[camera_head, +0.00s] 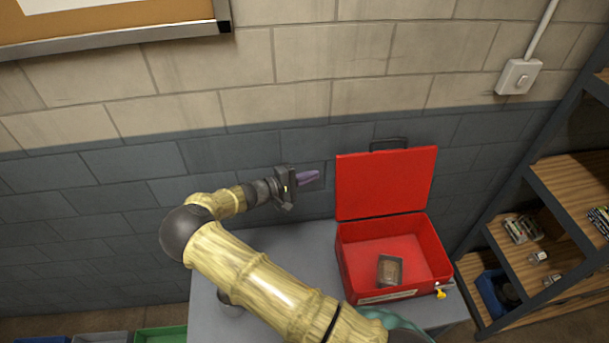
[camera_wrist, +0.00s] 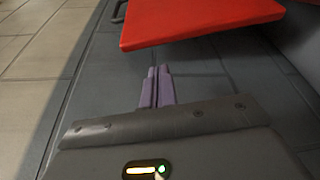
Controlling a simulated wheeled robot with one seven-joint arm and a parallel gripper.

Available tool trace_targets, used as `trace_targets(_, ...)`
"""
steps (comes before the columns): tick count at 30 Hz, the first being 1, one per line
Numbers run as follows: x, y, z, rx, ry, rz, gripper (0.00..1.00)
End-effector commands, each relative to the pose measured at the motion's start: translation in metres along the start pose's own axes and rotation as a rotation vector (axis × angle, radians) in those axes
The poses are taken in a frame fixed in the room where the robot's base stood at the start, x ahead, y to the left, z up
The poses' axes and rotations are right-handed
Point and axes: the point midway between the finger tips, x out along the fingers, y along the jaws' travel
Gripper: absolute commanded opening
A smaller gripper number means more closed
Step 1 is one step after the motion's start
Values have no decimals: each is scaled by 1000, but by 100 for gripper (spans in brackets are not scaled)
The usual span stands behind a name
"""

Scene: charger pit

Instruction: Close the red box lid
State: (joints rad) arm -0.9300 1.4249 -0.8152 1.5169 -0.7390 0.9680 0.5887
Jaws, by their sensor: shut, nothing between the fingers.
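The red box (camera_head: 352,270) stands on a grey table with its lid (camera_head: 384,184) raised upright at the back, a dark handle (camera_head: 389,144) on the lid's top edge. A small brown item (camera_head: 389,270) lies inside the box. My gripper (camera_head: 312,176) is shut and empty, just left of the raised lid and apart from it, pointing right. In the wrist view, its purple fingers (camera_wrist: 157,86) are together, and the red lid (camera_wrist: 195,22) shows beyond them at the top.
The grey table (camera_head: 285,250) has bare surface left of the box. Wooden shelves (camera_head: 575,185) with small items stand at the right. A brick wall (camera_head: 280,60) is close behind. A yellow piece (camera_head: 441,294) sits by the box's front right corner.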

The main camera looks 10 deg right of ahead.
Motion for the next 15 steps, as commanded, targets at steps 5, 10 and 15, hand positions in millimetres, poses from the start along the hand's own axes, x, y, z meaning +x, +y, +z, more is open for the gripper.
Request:
trace_targets(5,33,4,2,-1,-3,1,0)
trace_targets(10,56,3,1,-1,-2,1,0)
trace_targets(15,63,1,0,0,1,0,0)
